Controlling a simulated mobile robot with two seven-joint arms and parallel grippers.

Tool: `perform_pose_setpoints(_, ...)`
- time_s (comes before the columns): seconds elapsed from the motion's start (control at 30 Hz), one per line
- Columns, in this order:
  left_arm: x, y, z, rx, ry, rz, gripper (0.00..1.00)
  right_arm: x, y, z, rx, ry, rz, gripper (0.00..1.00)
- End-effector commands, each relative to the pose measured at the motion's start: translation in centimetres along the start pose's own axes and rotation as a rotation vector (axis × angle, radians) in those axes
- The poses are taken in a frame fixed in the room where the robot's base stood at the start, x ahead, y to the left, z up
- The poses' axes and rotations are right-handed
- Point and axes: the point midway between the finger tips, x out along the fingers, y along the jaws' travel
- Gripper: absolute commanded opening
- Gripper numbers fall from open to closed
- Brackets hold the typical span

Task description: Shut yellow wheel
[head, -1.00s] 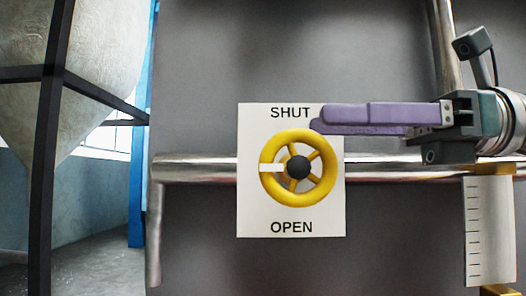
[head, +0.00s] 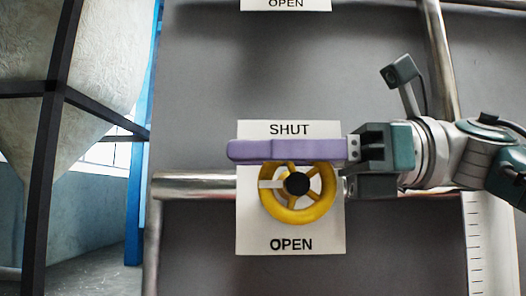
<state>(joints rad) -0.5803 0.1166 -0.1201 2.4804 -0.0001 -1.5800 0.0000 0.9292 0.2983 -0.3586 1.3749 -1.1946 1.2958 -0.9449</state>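The yellow wheel (head: 297,216) with a dark hub is mounted in front of a white sign (head: 253,225) in the head view. The sign reads SHUT above the wheel and OPEN below it. A white mark (head: 271,184) on the wheel points left. My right gripper (head: 232,150) comes in from the right, its purple fingers lying level across the top of the wheel, just under the word SHUT. The fingers hide the upper rim. They overlap from this side, so their gap and any contact with the rim cannot be told. My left gripper is not in view.
A metal pipe (head: 195,186) runs level behind the wheel, and another pipe (head: 438,60) rises at the upper right. A scale strip (head: 478,245) hangs at the lower right. Another sign (head: 286,4) shows at the top edge. The grey panel left of the wheel is clear.

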Motion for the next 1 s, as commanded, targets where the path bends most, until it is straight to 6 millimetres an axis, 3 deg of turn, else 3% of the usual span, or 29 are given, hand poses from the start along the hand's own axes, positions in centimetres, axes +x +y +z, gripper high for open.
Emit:
perform_pose_setpoints(0.27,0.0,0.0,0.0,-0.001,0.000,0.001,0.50,0.0,0.0,0.0,0.000,0.000,0.000,0.00)
perform_pose_setpoints(0.73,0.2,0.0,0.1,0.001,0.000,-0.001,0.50,-0.1,0.0,-0.1,0.000,-0.006,0.000,0.00)
perform_pose_setpoints(1.0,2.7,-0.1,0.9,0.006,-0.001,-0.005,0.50,-0.3,0.0,-0.4,0.000,-0.103,0.000,0.00)
